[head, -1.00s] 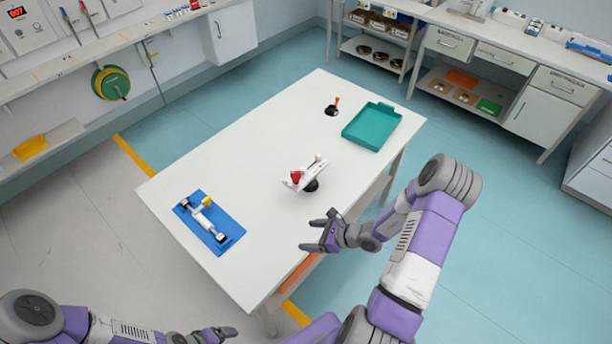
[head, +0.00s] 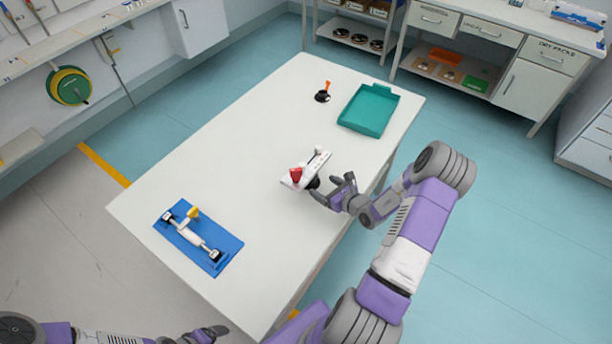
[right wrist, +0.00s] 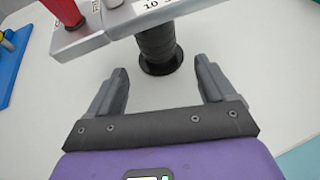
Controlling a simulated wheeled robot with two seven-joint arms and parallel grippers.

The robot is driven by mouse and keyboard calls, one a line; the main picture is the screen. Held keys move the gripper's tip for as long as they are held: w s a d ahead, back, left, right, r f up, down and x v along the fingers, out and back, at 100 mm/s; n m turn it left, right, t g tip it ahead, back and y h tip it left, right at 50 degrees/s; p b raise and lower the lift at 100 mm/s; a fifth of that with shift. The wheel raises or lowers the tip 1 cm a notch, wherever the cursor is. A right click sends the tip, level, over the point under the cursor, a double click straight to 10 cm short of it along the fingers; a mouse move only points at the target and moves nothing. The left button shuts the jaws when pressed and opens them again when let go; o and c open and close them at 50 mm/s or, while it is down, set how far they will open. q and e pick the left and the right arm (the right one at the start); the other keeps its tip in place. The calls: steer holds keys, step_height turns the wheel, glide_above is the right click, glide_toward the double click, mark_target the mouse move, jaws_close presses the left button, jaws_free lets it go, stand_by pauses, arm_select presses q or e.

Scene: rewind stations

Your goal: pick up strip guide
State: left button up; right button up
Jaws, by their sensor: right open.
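A white plate-like device with a red knob (head: 296,174) stands on a black round post near the middle of the table; no label names it as the strip guide. In the right wrist view its pale plate carries a label reading 10, and the black ribbed post (right wrist: 158,45) stands ahead, between the fingers' lines. My right gripper (head: 328,188) is open and empty, just right of the post and apart from it. My left gripper (head: 208,334) is at the bottom edge, off the table, and its jaws are unclear.
A blue tray (head: 228,243) holding a white roller-like part with a yellow knob lies at the table's near left. A teal tray (head: 366,112) and a small black piece with an orange tip (head: 323,96) are at the far end. Table between is clear.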

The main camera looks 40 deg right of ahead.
mark_target(315, 181)
steer(key=x, duration=0.4)
steer(key=b+x, duration=0.1)
steer(key=x, duration=0.1)
steer(key=shift+r, duration=0.25)
steer(key=c, duration=1.4)
steer(key=shift+r, duration=0.1)
